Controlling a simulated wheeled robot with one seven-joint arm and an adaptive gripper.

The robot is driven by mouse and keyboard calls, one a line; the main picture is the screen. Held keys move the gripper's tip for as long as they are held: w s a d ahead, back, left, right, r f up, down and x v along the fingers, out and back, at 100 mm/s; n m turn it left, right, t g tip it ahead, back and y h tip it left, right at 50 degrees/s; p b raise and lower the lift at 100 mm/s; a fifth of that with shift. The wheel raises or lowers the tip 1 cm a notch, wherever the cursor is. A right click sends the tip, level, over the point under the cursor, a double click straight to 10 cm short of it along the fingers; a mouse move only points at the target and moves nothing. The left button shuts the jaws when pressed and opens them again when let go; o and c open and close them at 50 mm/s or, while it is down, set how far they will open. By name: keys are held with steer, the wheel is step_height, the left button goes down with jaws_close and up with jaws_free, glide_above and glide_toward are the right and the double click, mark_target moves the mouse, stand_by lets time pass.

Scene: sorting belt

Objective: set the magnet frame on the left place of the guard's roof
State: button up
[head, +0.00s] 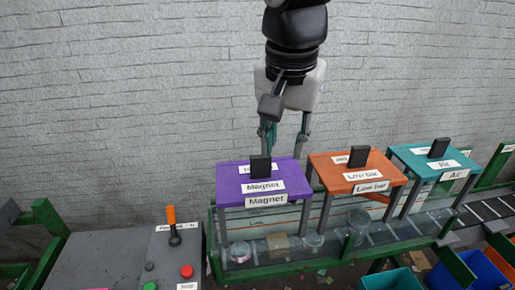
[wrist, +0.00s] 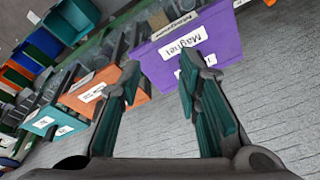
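The magnet frame (head: 233,187) is a purple table-like frame with grey legs, "Magnet" labels and a black upright grip block (head: 261,167) on top. It stands upright at the left end of the row over the belt. In the wrist view its purple side (wrist: 228,38) shows past the fingertips. My gripper (head: 285,145) hangs just behind and above the magnet frame in the head view. Its fingers (wrist: 160,72) are apart with nothing between them. I cannot clearly make out the guard's roof or what the frame's legs rest on.
An orange "Low bar" frame (head: 335,173) and a teal "Air" frame (head: 415,162) stand to the right. Jars and a box lie on the green-edged belt (head: 300,268) below. A control box (head: 168,256) with an orange-handled lever stands left. Bins (head: 393,280) are at front right.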

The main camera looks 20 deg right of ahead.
steer(key=s+f+n+t+y, duration=0.1)
steer(key=s+f+n+t, duration=0.2)
steer(key=s+n, duration=0.5)
steer(key=shift+s+d+n, duration=0.2)
steer(key=shift+s+n, duration=0.1)
steer(key=shift+s, duration=0.05)
stand_by(0.7)
